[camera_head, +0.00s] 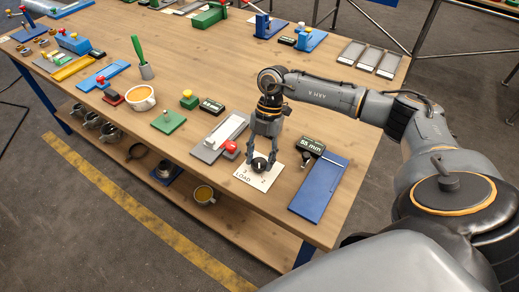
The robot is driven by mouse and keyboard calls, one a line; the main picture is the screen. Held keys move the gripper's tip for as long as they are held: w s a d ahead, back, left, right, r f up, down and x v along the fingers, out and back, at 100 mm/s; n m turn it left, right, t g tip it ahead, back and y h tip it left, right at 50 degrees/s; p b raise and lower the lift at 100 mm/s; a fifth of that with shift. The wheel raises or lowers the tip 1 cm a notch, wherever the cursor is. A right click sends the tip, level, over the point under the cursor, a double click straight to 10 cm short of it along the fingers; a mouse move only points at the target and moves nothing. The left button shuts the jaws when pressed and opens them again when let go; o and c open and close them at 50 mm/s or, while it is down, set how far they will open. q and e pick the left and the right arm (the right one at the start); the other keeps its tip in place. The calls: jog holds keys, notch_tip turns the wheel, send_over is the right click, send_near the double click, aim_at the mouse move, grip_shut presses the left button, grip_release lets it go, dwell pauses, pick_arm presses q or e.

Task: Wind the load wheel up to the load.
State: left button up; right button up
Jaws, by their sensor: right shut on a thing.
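The load wheel (259,163) is a small dark knob standing on a white plate (243,178) marked LOAD with numbers, near the front edge of the wooden bench. My right gripper (262,158) points down over the plate, its fingers on either side of the knob and shut on it. The fingers hide part of the knob and of the plate. The pointer or exact setting of the wheel is too small to read. My left gripper is not in view.
Right of the plate, a display (311,146) reads 55 mm beside a blue plate (318,190). Left of it stands a grey slide with a red knob (231,147). Several other fixtures and an orange-filled cup (140,97) stand along the bench (187,155).

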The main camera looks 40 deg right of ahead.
jog(key=m+p, duration=0.1)
jog(key=m+t+p, duration=0.1)
jog(key=m, duration=0.1)
jog(key=m+p, duration=0.1)
jog(key=shift+s+d+r+m+t, duration=0.15)
jog(key=shift+r+m+t, duration=0.1)
jog(key=shift+m+t, duration=0.15)
jog(key=m+t+p, duration=0.1)
jog(key=m+p, duration=0.3)
jog(key=p, duration=0.1)
jog(key=m+t+p, duration=0.1)
jog(key=m+p, duration=0.1)
jog(key=p, duration=0.1)
jog(key=shift+s+m+t, duration=0.25)
jog(key=shift+m+t, duration=0.05)
jog(key=shift+m, duration=0.1)
jog(key=shift+f+m+t+h+p, duration=0.15)
jog(key=shift+m+t+p, duration=0.05)
jog(key=shift+m+p, duration=0.45)
jog(key=shift+f+m+t+h+p, duration=0.1)
jog(key=shift+m+t+h+p, duration=0.1)
jog(key=shift+m+p, duration=0.45)
jog(key=o, duration=1.1)
jog(key=v, duration=1.2)
jog(key=shift+f, duration=0.1)
